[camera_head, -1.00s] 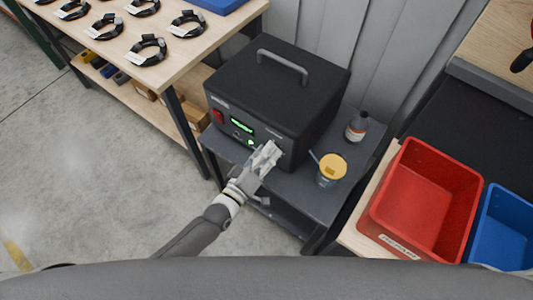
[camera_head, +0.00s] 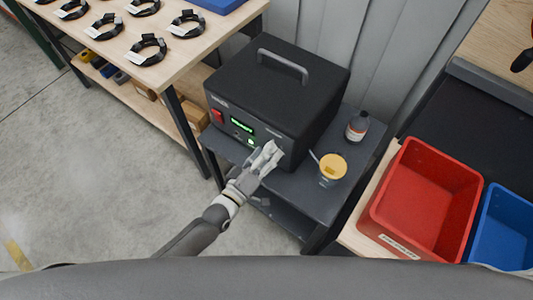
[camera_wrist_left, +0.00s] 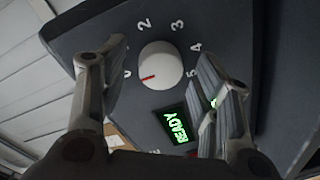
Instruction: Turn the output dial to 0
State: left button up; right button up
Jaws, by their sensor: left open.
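The output dial (camera_wrist_left: 160,66) is a round white knob with a red pointer mark, on the dark front of a black power unit (camera_head: 270,85). Numbers ring it in the left wrist view. The red mark points left, close to the 0 partly beside the left finger; the 1 is not visible. My left gripper (camera_head: 266,157) is at the unit's front, and in the left wrist view its open fingers (camera_wrist_left: 161,60) lie on either side of the dial, with gaps showing. The dial is hidden behind the gripper in the head view. My right gripper is not in view.
A green READY display (camera_wrist_left: 176,128) is on the panel. The unit stands on a grey cart (camera_head: 345,190) with a yellow-topped cup (camera_head: 332,167) and a bottle (camera_head: 357,127) to the right. A red tote (camera_head: 420,195) is further right. A table (camera_head: 180,60) with strap rings stands left.

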pick_arm(q)
jog(key=v, duration=1.1)
jog(key=shift+s+a, duration=0.3)
jog(key=shift+f, duration=0.1)
jog(key=s+a+f+m+g+y, duration=0.15)
jog(key=a+f, duration=0.25)
jog(key=f, duration=0.4)
jog(key=s+a+f+m+g+y, duration=0.1)
jog(key=s+a+f+g+y, duration=0.15)
jog(key=f, duration=0.65)
jog(key=s+a+f+m+g+y, duration=0.2)
jog(key=a+f, duration=0.3)
jog(key=f, duration=0.3)
jog(key=s+a+f+m+g+y, duration=0.1)
jog(key=s+f+g, duration=0.1)
jog(key=s+f, duration=0.2)
jog(key=s+a+f+g+y, duration=0.1)
jog(key=s+f, duration=0.4)
jog(key=s, duration=0.6)
jog(key=s+a+f+m+g+y, duration=0.1)
jog(key=s+a+f+g, duration=0.2)
jog(key=s, duration=0.5)
jog(key=shift+s+a+f+m+g, duration=0.25)
jog(key=shift+f+m+g, duration=0.1)
jog(key=shift+f+g, duration=0.5)
jog(key=shift+d, duration=0.1)
